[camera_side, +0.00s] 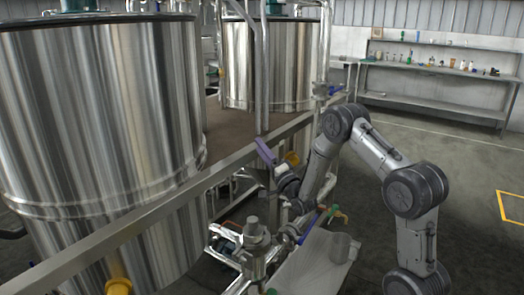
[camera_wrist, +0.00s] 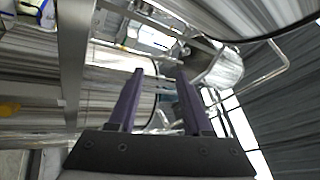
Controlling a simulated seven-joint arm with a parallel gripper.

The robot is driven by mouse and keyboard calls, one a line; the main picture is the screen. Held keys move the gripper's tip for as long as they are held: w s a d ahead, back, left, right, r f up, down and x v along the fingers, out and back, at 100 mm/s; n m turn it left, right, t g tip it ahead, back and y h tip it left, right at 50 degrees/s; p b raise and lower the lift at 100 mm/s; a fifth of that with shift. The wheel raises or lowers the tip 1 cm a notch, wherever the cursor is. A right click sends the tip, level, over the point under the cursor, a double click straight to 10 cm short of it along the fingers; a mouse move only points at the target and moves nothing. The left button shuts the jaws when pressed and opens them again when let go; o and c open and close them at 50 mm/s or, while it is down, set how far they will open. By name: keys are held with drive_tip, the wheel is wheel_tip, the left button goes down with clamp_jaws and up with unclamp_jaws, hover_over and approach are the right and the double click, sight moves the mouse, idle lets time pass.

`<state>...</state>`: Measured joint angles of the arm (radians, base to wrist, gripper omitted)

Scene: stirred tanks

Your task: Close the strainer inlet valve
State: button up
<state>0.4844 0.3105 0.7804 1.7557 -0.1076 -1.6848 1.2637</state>
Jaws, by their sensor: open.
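My gripper (camera_side: 265,151) is raised beside the metal rail in the side view, its purple finger pointing up and left. In the wrist view my gripper (camera_wrist: 160,73) has two purple fingers apart with nothing held between them. A metal pipe fitting that looks like the strainer (camera_side: 254,236) stands below my gripper in the side view. A red-orange handle (camera_side: 225,232) is at its left and a blue handle (camera_side: 308,230) at its right. I cannot tell which is the inlet valve's handle. My gripper is apart from both. Neither handle is clear in the wrist view.
Large steel tanks (camera_side: 100,120) (camera_side: 270,65) stand at the left and back. The metal rail (camera_side: 160,212) runs between the front tank and my arm. A blue-handled valve (camera_side: 335,88) is farther back. A shelf bench (camera_side: 430,85) stands behind; the floor at right is clear.

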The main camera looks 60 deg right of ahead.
drive_tip(key=m+g+h, duration=0.3)
drive_tip(key=g+h, duration=0.1)
drive_tip(key=g, duration=0.7)
approach(310, 227)
drive_tip(key=d, duration=0.2)
drive_tip(key=x, duration=1.4)
drive_tip(key=shift+s, duration=0.2)
drive_tip(key=shift+d, duration=0.1)
drive_tip(key=shift+c, duration=0.2)
clamp_jaws()
